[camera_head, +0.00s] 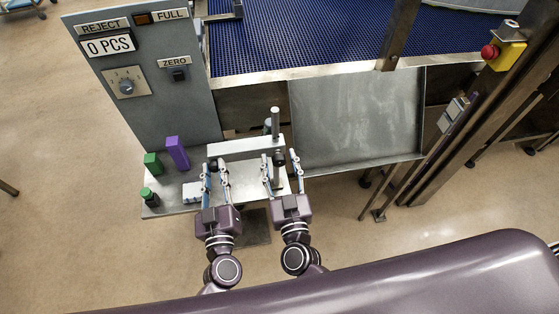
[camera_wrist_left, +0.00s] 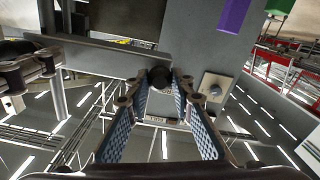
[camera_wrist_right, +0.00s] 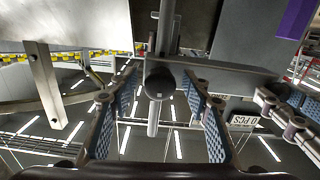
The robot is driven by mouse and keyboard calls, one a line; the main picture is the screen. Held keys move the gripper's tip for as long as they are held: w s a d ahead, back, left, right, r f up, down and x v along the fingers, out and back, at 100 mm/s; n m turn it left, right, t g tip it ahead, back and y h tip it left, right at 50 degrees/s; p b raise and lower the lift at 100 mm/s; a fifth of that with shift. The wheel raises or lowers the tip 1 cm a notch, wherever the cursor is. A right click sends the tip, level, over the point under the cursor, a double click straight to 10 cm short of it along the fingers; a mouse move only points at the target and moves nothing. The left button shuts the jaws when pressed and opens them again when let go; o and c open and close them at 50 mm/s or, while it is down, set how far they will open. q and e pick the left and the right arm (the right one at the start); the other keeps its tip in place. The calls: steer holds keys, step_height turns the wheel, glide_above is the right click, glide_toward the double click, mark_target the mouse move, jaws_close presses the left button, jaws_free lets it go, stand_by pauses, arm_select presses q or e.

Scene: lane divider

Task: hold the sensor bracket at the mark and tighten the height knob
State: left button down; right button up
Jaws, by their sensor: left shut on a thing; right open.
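The sensor bracket (camera_head: 243,148) is a grey horizontal bar across a vertical metal post (camera_head: 275,123), above a small steel table. My left gripper (camera_head: 214,166) is shut on the bracket's left end. In the left wrist view a dark round part (camera_wrist_left: 160,77) of the bracket sits between its fingertips. The height knob (camera_wrist_right: 159,83) is dark and round, at the post in the right wrist view. My right gripper (camera_head: 279,158) is open, its fingers on both sides of the knob with gaps. I cannot make out the mark.
The small table (camera_head: 160,204) carries a green block (camera_head: 153,163), a purple block (camera_head: 177,152) and a small dark green bottle (camera_head: 149,196) at left. A grey control panel (camera_head: 150,100) stands behind. A metal tray (camera_head: 355,120) and blue conveyor (camera_head: 300,35) lie to the right and back.

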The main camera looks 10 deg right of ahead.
steer(key=c, duration=1.2)
steer(key=shift+o, duration=0.2)
steer(key=shift+m, duration=0.3)
steer(key=m, duration=0.4)
steer(key=shift+m, duration=0.3)
steer(key=shift+c, duration=0.2)
steer(key=shift+o, duration=0.2)
steer(key=m, duration=1.3)
steer(key=shift+s+m, duration=0.1)
steer(key=shift+m, duration=0.2)
